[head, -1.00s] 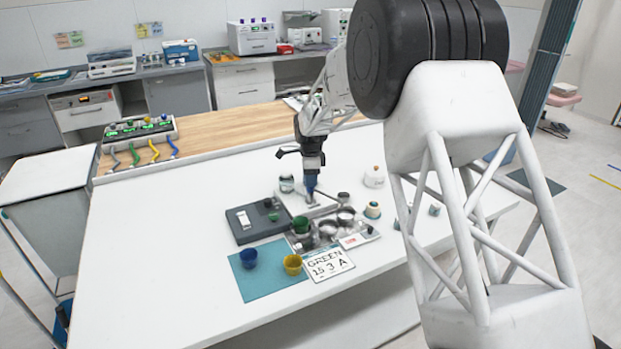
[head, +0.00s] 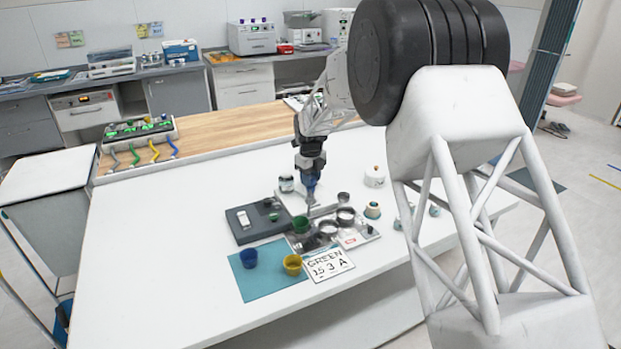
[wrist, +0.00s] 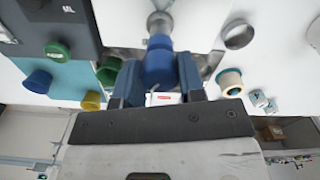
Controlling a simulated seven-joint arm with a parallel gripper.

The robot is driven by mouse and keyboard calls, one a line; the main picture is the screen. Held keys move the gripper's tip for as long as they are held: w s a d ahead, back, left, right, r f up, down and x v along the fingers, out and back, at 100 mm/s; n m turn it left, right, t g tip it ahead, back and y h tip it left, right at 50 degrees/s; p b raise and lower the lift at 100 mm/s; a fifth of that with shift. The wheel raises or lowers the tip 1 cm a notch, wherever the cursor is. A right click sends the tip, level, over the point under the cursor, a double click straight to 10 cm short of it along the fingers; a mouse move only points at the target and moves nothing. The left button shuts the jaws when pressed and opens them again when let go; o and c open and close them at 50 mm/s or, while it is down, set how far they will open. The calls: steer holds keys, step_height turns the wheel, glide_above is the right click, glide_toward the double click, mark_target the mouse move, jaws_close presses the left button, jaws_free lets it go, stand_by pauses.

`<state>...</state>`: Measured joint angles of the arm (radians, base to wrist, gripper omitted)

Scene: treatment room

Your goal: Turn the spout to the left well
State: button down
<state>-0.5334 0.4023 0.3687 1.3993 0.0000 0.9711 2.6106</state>
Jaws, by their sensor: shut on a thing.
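My gripper (head: 310,190) points down over the metal station (head: 368,232) in the middle of the white table. In the wrist view its blue fingers (wrist: 158,82) are closed on a blue knob (wrist: 158,58), seemingly the spout's handle. A pale metal bar (head: 323,211), apparently the spout, shows just below and right of the fingers in the head view. Round metal wells (head: 327,229) sit in front, with another ring (head: 345,216) to the right. A green cup (head: 301,225) stands at the station's left end. I cannot tell exactly which well the spout tip is over.
A dark box (head: 250,228) is left of the station. A blue cup (head: 249,258) and a yellow cup (head: 292,264) stand on a teal mat (head: 262,289). A sign (head: 328,265) reads GREEN 15 3 A. A white jar (head: 374,177) stands behind right.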

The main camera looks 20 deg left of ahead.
steer(key=shift+r+m, duration=0.1)
steer(key=shift+m, duration=0.9)
steer(key=c, duration=0.7)
jaws_free()
steer(key=shift+r, duration=0.1)
steer(key=shift+r, duration=3.75)
